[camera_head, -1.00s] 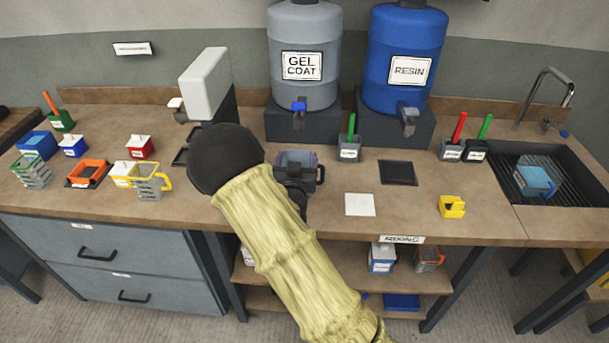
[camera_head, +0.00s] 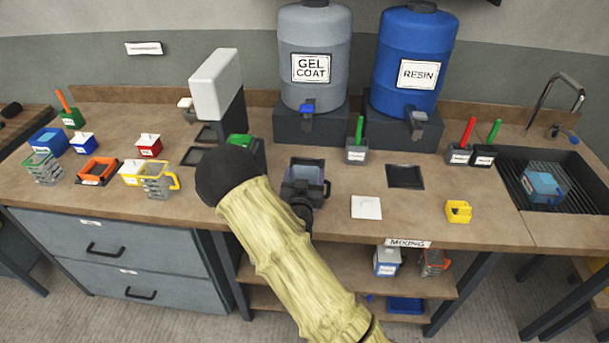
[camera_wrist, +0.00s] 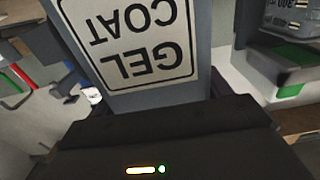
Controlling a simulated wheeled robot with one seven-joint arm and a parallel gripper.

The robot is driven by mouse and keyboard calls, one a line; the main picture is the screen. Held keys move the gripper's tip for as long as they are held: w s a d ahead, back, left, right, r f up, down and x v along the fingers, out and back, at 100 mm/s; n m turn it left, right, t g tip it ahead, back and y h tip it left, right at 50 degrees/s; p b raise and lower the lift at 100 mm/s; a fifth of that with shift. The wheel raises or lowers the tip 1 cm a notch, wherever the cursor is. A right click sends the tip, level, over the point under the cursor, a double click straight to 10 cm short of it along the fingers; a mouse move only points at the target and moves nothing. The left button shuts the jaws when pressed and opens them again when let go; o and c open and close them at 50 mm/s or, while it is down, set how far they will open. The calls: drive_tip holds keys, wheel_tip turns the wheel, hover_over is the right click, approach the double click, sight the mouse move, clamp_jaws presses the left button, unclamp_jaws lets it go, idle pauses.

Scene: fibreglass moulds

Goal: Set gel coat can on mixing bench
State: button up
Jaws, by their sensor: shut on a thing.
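The gel coat can (camera_head: 305,172) is a grey, open-topped container with a purple edge. It is in my gripper (camera_head: 303,192), in front of the grey gel coat dispenser in the head view. In the wrist view the can (camera_wrist: 135,95) is close, its GEL COAT label upside down. My gripper (camera_wrist: 150,110) is shut on it; the fingertips are mostly hidden. The can is over the wooden mixing bench (camera_head: 330,222), which bears a MIXING label on its front edge. I cannot tell whether the can touches the top.
The gel coat dispenser (camera_head: 312,100) and blue resin dispenser (camera_head: 410,100) stand behind. A white square (camera_head: 366,207), a dark square (camera_head: 405,176) and a yellow holder (camera_head: 458,211) lie right of the can. A scale-like post (camera_head: 216,85) and several small containers are left. A sink (camera_head: 545,185) is far right.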

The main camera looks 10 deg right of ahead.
drive_tip(key=o, duration=1.9)
drive_tip(key=shift+f, duration=0.1)
drive_tip(key=shift+r, duration=0.2)
drive_tip(key=b+v, duration=0.2)
drive_tip(key=v, duration=1)
drive_tip(key=shift+b, duration=0.4)
drive_tip(key=shift+a, duration=0.1)
